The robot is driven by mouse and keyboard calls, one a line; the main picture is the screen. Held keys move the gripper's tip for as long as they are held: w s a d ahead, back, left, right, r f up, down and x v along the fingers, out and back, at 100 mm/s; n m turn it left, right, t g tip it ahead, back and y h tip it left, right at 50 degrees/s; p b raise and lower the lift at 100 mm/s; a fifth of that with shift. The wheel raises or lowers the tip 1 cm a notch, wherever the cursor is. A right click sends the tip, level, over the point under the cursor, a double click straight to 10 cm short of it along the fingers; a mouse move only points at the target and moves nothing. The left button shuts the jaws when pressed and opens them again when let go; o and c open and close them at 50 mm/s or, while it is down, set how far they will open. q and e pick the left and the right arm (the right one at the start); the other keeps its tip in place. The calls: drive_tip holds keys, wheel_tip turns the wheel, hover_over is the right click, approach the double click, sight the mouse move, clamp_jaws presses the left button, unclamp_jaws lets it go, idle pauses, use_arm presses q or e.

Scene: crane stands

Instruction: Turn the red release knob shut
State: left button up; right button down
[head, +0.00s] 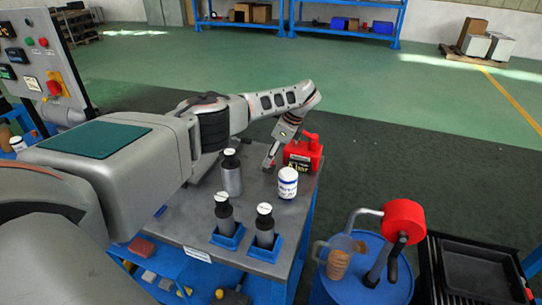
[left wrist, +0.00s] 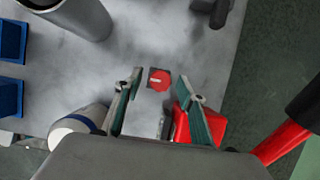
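The red release knob (left wrist: 160,80) shows in the left wrist view as a small red disc with a white mark that lies roughly level in the picture. It sits on a dark square patch between the fingertips of my left gripper (left wrist: 158,84). The gripper is open, with one finger on each side of the knob and a visible gap on both sides. In the head view my left gripper (head: 271,158) points down at the table beside a red can-like unit (head: 303,153); I cannot make out the knob there. My right gripper is in no view.
A white jar (head: 288,183) and a dark grey bottle (head: 231,175) stand close to the gripper on the grey table (head: 185,225). Two bottles stand in blue holders (head: 228,238) nearer the front. A blue drum (head: 350,288) with a red-headed crank pump (head: 404,221) stands to the right.

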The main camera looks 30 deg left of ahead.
use_arm(q)
drive_tip(key=v, duration=1.2)
drive_tip(key=shift+d+f, duration=0.1)
